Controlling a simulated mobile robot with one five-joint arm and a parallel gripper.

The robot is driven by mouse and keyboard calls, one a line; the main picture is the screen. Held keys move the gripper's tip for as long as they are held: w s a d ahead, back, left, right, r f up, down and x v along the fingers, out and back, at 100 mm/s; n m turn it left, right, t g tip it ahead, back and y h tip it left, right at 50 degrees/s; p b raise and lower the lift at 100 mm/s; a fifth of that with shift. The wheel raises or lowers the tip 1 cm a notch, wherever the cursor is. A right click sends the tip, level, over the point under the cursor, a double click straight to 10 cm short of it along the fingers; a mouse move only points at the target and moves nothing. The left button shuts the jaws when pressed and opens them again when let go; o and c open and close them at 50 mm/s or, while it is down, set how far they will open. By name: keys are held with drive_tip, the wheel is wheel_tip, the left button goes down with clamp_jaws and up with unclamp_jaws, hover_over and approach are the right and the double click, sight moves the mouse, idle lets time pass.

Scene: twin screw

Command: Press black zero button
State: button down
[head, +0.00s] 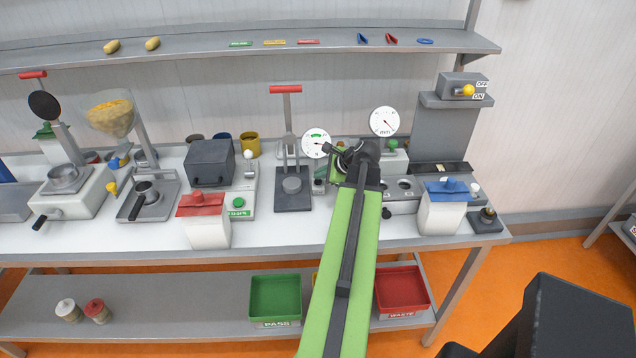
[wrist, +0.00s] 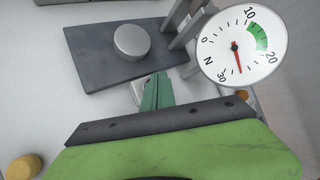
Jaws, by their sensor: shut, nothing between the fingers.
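My gripper (wrist: 154,93) is shut and empty. Its green fingertips are beside the edge of the dark press plate (wrist: 105,50), with a small pale piece next to them. In the head view my arm hides most of the gripper. The white force dial (head: 316,143) stands behind the press. In the wrist view the dial (wrist: 242,50) is marked N, with a green band and a red needle near 30. A small dark knob or button (head: 319,187) shows beside the press base, left of my arm. I cannot tell if it is the zero button, and no black button is clear in the wrist view.
The press (head: 291,185) with its red handle stands left of my arm. A white bag with a red top (head: 205,220) and one with a blue top (head: 442,210) stand at the bench front. A second round dial (head: 383,121) is behind my gripper.

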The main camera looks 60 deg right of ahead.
sight(320, 182)
drive_tip(key=shift+f+b, duration=0.45)
drive_tip(key=shift+b, duration=0.05)
idle(0.6)
drive_tip(key=shift+r, duration=0.15)
drive_tip(key=shift+r+p, duration=0.75)
drive_tip(key=shift+p, duration=0.15)
wheel_tip(320, 182, up, 5)
drive_tip(key=p, duration=0.5)
drive_tip(key=shift+r, duration=0.1)
idle(0.4)
